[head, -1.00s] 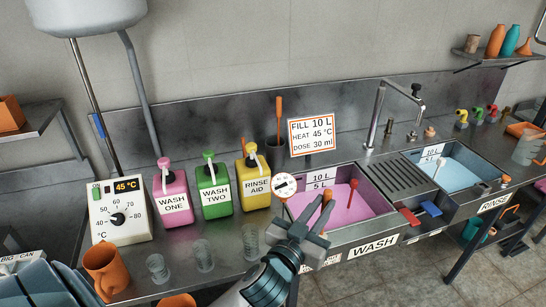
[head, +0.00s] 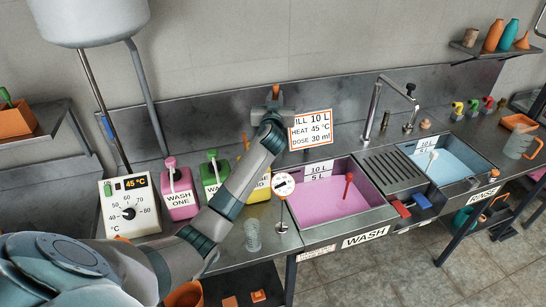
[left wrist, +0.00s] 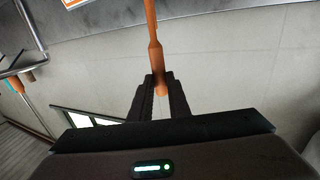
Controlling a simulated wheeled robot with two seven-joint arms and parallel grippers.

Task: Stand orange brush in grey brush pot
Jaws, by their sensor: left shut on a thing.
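My left gripper (head: 273,101) is at the back of the steel counter, just left of the white dosing sign (head: 311,130). It is shut on the orange brush (left wrist: 153,35), holding it by the handle in the left wrist view. The shaft runs out of that picture's top edge, so its far end is out of sight. A bit of orange shows at the gripper in the head view. The grey brush pot is hidden behind my left arm and hand, so I cannot tell whether the brush is inside it. My right gripper is not in view.
Pump bottles, pink (head: 180,200) and green (head: 210,176), stand close by the forearm. A dial gauge (head: 283,186) and a clear glass (head: 253,235) stand in front.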

